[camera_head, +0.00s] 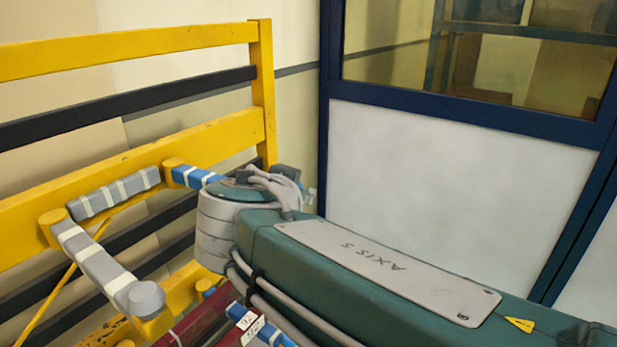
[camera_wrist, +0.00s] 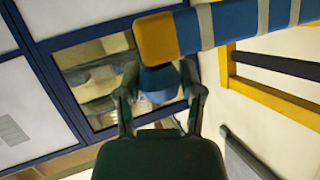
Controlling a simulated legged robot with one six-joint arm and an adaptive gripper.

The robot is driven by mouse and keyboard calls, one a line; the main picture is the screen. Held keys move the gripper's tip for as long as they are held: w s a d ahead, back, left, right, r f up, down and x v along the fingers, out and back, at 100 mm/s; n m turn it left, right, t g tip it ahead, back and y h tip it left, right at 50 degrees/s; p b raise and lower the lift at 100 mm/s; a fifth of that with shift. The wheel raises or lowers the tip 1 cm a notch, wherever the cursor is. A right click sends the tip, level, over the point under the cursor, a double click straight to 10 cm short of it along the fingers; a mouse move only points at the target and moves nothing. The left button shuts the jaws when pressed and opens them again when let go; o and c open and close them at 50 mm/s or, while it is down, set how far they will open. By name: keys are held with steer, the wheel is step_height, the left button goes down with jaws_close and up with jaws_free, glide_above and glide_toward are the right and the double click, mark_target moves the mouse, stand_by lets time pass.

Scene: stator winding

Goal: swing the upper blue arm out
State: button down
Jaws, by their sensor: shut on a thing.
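The upper blue arm (camera_head: 192,176), with white bands, extends right from a yellow pivot on the yellow rack in the head view. Its far end is hidden behind my wrist. In the wrist view the blue arm (camera_wrist: 230,24) crosses the top right and ends in a yellow block (camera_wrist: 156,38). A blue knob (camera_wrist: 158,84) sits just below that block. My gripper (camera_wrist: 160,82) has one finger on each side of the knob and is shut on it. In the head view my fingers are hidden behind my wrist.
The yellow rack (camera_head: 190,142) with black bars (camera_head: 120,108) stands at left. Grey banded arms (camera_head: 115,193) stick out from it on the left. Lower blue and dark red parts (camera_head: 205,318) show under my arm. A dark blue framed wall with white panels (camera_head: 440,180) stands behind at right.

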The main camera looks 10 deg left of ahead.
steer(key=shift+s+a+f+m+h, duration=0.1)
steer(key=shift+s+a+m+h, duration=0.25)
steer(key=shift+s, duration=0.35)
steer(key=shift+s+a+m+h, duration=0.25)
steer(key=shift+s+h, duration=0.1)
steer(key=shift+s, duration=0.3)
steer(key=c, duration=0.5)
jaws_free()
steer(key=shift+o, duration=1.4)
steer(key=shift+s+a, duration=0.1)
steer(key=shift+s, duration=0.05)
steer(key=shift+a, duration=0.1)
step_height(320, 180, up, 10)
